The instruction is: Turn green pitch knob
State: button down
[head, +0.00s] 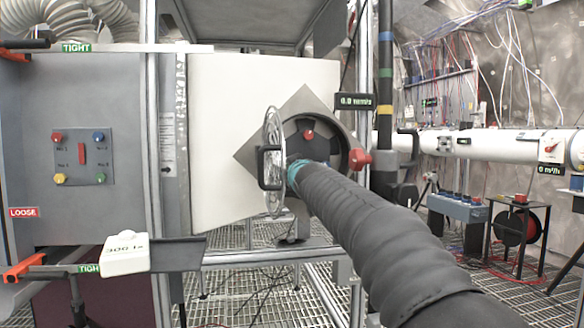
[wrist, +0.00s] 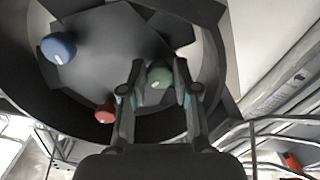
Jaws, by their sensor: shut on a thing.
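The green pitch knob (wrist: 159,76) is a round green knob with a pale mark, seen in the wrist view on a dark panel (wrist: 105,45). My gripper (wrist: 159,82) has a finger on each side of it and is shut on it. A blue knob (wrist: 58,48) is at the upper left of the panel and a red knob (wrist: 105,112) is lower, left of my gripper. In the head view a red knob (head: 308,134) shows in the round dark housing (head: 335,140); my sleeved arm hides the green knob and the fingertips.
A clear-rimmed wheel (head: 272,150) with a black handle (head: 268,168) stands left of my arm. A red lever (head: 358,159) sits at the housing's right rim. A dark post (head: 385,80) and a metal rail (head: 270,257) are close by.

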jog(key=shift+n, duration=0.4)
jog(key=c, duration=0.9)
grip_release()
jog(key=shift+o, duration=0.2)
jog(key=v, duration=1.2)
jog(key=shift+r, duration=0.1)
jog(key=shift+m+p, duration=0.3)
